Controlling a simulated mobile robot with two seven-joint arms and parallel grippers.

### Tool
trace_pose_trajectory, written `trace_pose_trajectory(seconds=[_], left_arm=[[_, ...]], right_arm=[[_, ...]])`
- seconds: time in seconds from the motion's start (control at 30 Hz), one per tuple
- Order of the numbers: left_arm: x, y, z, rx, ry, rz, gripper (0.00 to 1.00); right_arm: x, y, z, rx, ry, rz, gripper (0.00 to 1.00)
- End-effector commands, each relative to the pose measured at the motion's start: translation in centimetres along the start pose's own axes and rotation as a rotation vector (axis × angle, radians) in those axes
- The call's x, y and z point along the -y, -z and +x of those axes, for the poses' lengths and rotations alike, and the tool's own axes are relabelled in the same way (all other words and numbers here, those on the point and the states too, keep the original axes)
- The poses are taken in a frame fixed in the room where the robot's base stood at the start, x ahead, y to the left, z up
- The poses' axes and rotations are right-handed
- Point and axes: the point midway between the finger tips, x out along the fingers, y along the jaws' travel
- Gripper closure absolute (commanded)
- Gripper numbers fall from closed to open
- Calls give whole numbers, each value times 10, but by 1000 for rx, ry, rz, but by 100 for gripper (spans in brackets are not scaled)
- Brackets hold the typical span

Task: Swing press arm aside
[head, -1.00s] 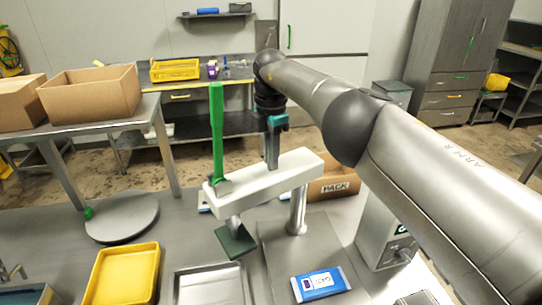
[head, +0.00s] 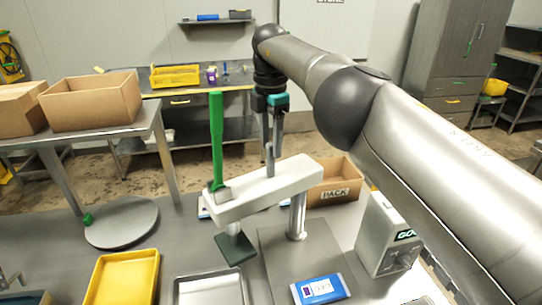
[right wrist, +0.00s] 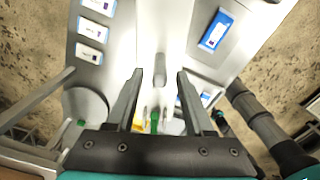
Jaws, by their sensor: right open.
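The press arm (head: 265,190) is a white horizontal beam on a grey post (head: 298,215). A tall green lever (head: 217,140) stands at its left end, above a dark green square press plate (head: 235,248). A short grey peg (head: 270,163) sticks up from the beam; it also shows in the right wrist view (right wrist: 160,68). My right gripper (head: 271,152) points down over the beam at the peg, with its fingers apart. In the right wrist view the peg lies between and beyond the open fingertips (right wrist: 160,75), not gripped. My left gripper is not in view.
A blue-and-white pouch (head: 320,289) lies on the base plate below the beam. A cardboard PACK box (head: 336,188) and a grey sealing machine (head: 385,235) stand right. A yellow tray (head: 122,280), a metal tray (head: 210,290) and a round grey disc (head: 122,222) lie left.

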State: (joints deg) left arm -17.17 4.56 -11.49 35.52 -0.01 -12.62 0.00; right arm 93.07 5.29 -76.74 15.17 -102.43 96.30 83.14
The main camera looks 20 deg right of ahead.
Motion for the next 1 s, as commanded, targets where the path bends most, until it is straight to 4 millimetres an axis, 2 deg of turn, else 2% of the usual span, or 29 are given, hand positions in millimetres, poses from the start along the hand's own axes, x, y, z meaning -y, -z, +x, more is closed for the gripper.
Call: trace_pose_trajectory(seconds=[0.03, 0.1, 0.6, 0.8, 1.0], left_arm=[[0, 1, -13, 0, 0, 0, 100], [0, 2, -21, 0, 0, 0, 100], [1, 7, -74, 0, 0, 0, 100], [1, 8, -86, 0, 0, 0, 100], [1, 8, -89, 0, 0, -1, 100]], right_arm=[[0, 0, -14, 0, 1, 1, 48], [0, 0, -26, 0, 0, 1, 48], [0, 0, -78, 0, 0, -1, 48], [0, 0, -90, 0, 0, 0, 48], [0, 0, -94, 0, 0, 0, 48]])
